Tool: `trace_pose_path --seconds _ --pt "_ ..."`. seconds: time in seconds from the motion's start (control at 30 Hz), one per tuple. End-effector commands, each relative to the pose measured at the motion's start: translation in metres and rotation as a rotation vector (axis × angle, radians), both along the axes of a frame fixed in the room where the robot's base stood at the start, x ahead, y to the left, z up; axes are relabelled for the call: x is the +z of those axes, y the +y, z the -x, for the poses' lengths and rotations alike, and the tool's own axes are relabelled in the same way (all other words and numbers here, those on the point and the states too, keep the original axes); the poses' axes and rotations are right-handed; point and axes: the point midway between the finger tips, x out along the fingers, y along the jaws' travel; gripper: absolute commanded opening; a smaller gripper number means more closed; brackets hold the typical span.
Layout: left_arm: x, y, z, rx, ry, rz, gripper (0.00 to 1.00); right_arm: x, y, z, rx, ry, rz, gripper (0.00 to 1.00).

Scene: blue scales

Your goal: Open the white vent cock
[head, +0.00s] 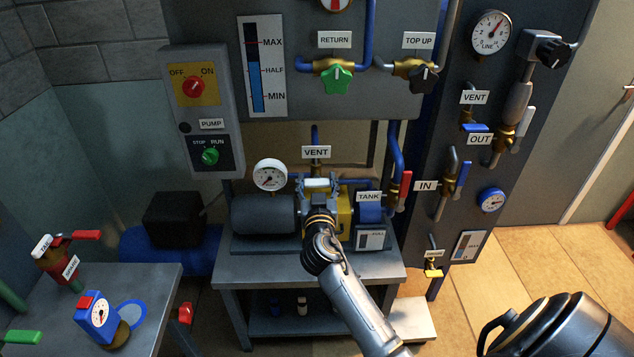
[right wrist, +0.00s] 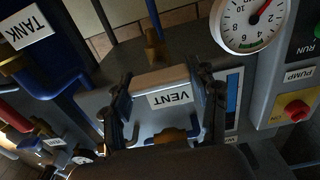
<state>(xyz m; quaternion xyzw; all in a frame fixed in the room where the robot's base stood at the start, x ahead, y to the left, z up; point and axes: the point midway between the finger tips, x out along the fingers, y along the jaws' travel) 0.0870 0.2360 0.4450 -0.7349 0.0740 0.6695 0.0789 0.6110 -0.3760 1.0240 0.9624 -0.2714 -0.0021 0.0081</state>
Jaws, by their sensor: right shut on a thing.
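The white vent cock (head: 317,183) shows as a small white handle under a VENT label (head: 316,152), above the pump on the grey bench. My right gripper (head: 318,187) reaches it from the front, with its fingers on both sides, and is shut on it. In the right wrist view the two fingers (right wrist: 167,112) stand on either side of the VENT label (right wrist: 172,98). My left gripper is not in view.
A dial gauge (head: 270,174) stands just left of the cock, and the TANK label (head: 368,197) is to its right. A red lever (head: 404,190) is further right. Another VENT label (head: 474,97) and a white lever (head: 526,121) are on the right panel.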

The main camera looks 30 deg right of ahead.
Motion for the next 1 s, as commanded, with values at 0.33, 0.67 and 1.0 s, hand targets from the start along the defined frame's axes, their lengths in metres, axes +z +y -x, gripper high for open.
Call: trace_pose_path --seconds 0.33,0.67,1.0 --pt "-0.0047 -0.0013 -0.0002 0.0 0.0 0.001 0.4 -0.0012 0.0007 -0.0003 0.0 0.096 0.156 0.28" --pt "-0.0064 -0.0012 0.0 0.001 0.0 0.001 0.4 -0.0013 0.0015 -0.0009 0.0 0.258 0.418 0.28" --pt "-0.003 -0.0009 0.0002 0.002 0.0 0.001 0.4 -0.0014 0.0027 -0.0015 0.0 0.427 0.695 0.28"
